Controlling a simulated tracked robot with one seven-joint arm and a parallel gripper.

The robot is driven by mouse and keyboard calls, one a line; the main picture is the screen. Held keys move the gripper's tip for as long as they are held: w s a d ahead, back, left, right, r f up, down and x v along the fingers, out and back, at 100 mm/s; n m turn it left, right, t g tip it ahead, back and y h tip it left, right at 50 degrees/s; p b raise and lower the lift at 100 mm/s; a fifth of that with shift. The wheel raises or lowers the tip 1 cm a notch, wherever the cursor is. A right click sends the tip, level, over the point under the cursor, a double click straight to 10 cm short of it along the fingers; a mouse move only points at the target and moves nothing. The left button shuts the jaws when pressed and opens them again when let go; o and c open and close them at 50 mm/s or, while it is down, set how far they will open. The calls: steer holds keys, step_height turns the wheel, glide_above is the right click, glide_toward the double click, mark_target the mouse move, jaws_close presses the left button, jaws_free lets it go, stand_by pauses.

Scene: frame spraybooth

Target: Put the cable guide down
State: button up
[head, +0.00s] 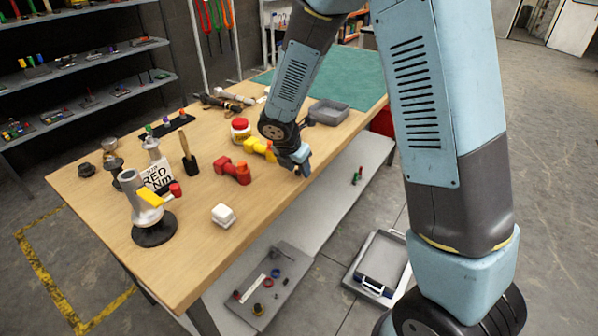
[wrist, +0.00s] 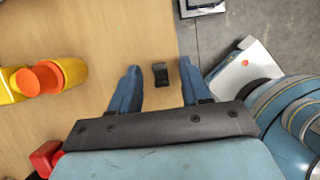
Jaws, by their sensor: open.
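A small dark block, which looks like the cable guide (wrist: 160,74), lies on the wooden tabletop close to its edge in the wrist view. My gripper (wrist: 160,84) is open, with one blue finger on each side of the block and a clear gap to both. The right finger reaches over the table edge. In the head view my gripper (head: 301,168) is low at the table's right edge, and I cannot make out the block clearly there.
Left of my gripper are a yellow piece (head: 258,147) and a red piece (head: 234,171) on the table (head: 190,238). A grey tray (head: 328,112) stands behind. A white block (head: 223,215) sits nearer the front. The floor drops away on the right.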

jaws_close()
stand_by(0.4)
